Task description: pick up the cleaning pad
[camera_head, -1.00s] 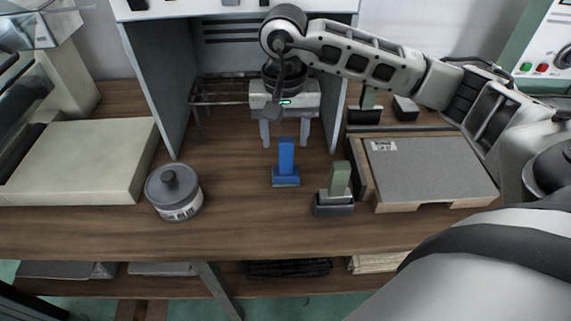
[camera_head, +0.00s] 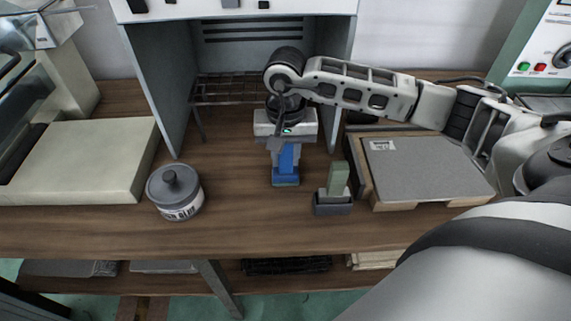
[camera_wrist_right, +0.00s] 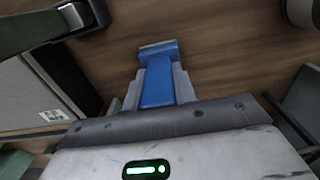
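A blue block-shaped pad with an upright blue handle (camera_head: 286,176) stands on the wooden bench, in front of the grey cabinet opening. My right gripper (camera_head: 286,160) is above it, pointing down, with its fingers on both sides of the handle. In the right wrist view the blue handle (camera_wrist_right: 158,82) lies between the two grey fingers (camera_wrist_right: 159,88), which sit close against its sides. The pad's base still appears to rest on the bench. A similar pad with a green handle (camera_head: 338,180) and dark base stands to its right. My left gripper is not in view.
A grey lidded round tin (camera_head: 174,196) stands at the left front. A grey-topped panel (camera_head: 428,168) lies in a wooden tray at the right. A wire rack (camera_head: 220,92) is inside the cabinet. The bench front between tin and pads is clear.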

